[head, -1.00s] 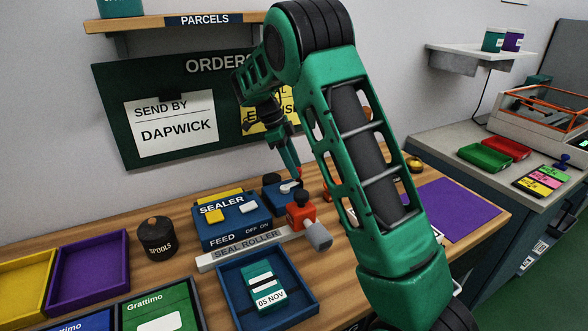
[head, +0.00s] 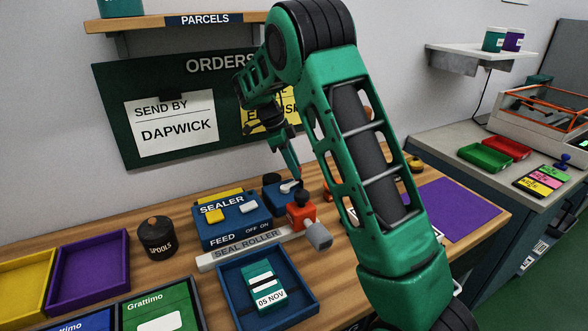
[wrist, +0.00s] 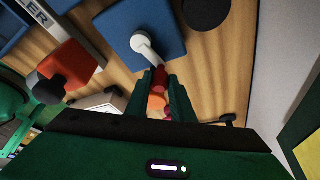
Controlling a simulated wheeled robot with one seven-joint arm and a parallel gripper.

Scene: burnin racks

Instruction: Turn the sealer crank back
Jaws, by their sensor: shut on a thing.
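The blue sealer (head: 232,222) stands on the wooden bench in the head view, with yellow and white controls on top. At its right end is a smaller blue block carrying the pale crank (head: 289,187). In the wrist view the crank's white arm (wrist: 148,47) lies on top of the blue block (wrist: 130,22), with a red handle (wrist: 160,79) at its lower end. My gripper (wrist: 168,98) is shut on the red handle, its green fingers on either side of it. In the head view my arm hides some of the bench right of the crank.
An orange block with a dark knob (head: 301,211) stands close beside the crank block. A black spools pot (head: 156,238) is left. The wall board (head: 200,88) stands behind.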

